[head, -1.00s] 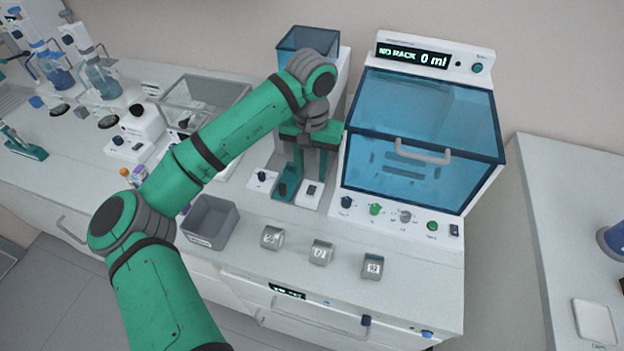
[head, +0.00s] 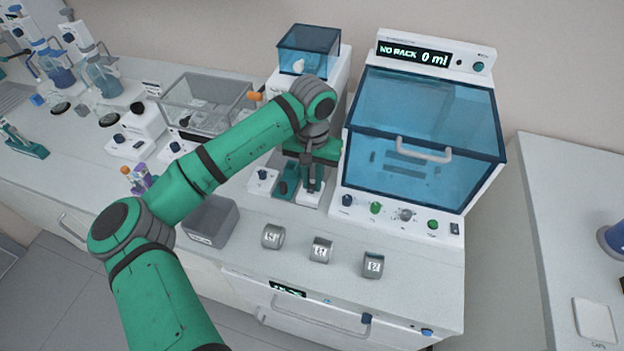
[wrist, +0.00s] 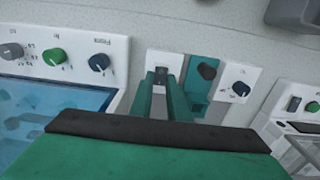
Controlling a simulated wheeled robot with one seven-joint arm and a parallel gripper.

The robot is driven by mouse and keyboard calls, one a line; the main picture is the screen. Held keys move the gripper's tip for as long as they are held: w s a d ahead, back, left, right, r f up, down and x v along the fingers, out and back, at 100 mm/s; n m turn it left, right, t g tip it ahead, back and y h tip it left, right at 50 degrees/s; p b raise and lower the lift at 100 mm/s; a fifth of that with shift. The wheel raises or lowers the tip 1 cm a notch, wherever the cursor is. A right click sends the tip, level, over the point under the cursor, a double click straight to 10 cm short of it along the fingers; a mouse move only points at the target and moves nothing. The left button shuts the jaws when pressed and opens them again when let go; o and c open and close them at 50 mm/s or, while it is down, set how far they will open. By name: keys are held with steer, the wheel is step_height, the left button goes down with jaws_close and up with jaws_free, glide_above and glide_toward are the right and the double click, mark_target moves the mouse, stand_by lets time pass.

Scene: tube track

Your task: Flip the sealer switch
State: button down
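The sealer switch (wrist: 162,73) appears to be the small dark switch on a white panel, seen in the wrist view just beyond my fingertips. The same panel (head: 309,195) shows in the head view, partly covered by my fingers. My gripper (head: 312,184) is above this panel, pointing down. In the wrist view my gripper (wrist: 161,76) has two green fingers with a gap between them, and nothing is held. The fingertips are close to the switch; I cannot tell whether they touch it.
Beside the switch panel are a green holder with a dark knob (wrist: 206,71) and a white panel with a dial (wrist: 240,88). A blue-lidded cabinet (head: 425,130) stands close on the right. A grey bin (head: 211,222) and several metal pieces (head: 321,250) are in front.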

steer(key=shift+s, duration=0.15)
steer(key=shift+s+f+t, duration=0.1)
steer(key=shift+s+t, duration=0.05)
steer(key=shift+t, duration=0.15)
steer(key=shift+s+a+t+h, duration=0.1)
steer(key=shift+s+t+h, duration=0.15)
steer(key=shift+t, duration=0.45)
steer(key=shift+s+a+t+h, duration=0.15)
steer(key=shift+t+h, duration=0.2)
steer(key=shift+t, duration=0.35)
steer(key=c, duration=1.7)
jaws_free()
steer(key=shift+w, duration=0.1)
